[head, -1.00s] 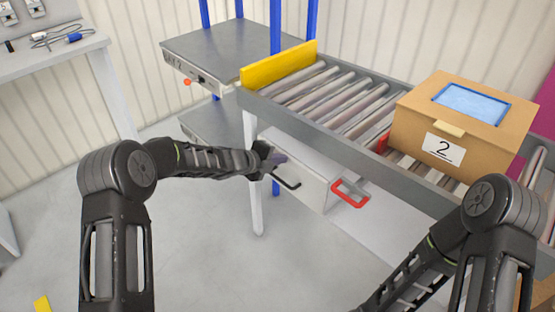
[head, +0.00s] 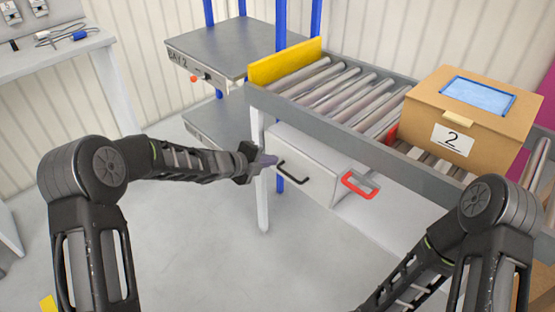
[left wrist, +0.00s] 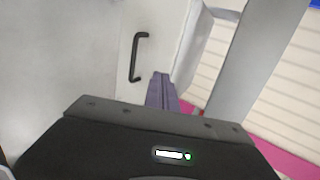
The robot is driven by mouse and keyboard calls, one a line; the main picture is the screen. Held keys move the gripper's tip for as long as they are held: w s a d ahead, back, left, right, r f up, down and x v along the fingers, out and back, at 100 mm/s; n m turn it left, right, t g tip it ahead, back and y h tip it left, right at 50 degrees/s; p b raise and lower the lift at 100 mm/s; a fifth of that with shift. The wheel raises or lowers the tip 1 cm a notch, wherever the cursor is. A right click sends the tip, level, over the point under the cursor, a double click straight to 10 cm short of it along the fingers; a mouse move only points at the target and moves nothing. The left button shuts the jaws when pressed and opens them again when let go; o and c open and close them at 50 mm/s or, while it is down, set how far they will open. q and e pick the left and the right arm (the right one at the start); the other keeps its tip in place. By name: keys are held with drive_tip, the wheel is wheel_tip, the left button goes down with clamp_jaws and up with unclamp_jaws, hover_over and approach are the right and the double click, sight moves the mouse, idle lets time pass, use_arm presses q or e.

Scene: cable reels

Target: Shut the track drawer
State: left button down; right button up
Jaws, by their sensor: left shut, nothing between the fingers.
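The white drawer unit (head: 318,182) hangs under the roller conveyor. A black handle (head: 294,174) is on its front, and a red handle (head: 360,186) shows to its right. I cannot tell for sure how far the drawer stands out. My left gripper (head: 270,160) is shut and empty, just left of the black handle and apart from it. In the left wrist view, the shut purple fingers (left wrist: 162,92) point at the white front, with the black handle (left wrist: 137,57) up and to their left. My right gripper is out of view.
A cardboard box (head: 468,120) marked 2 sits on the roller conveyor (head: 340,100), which has a yellow end plate (head: 286,63). A white conveyor leg (head: 261,195) stands close by my left gripper. The floor in front is clear.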

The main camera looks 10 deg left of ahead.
use_arm(q)
drive_tip(key=v, duration=0.5)
drive_tip(key=shift+s+a, duration=0.1)
drive_tip(key=shift+a, duration=0.05)
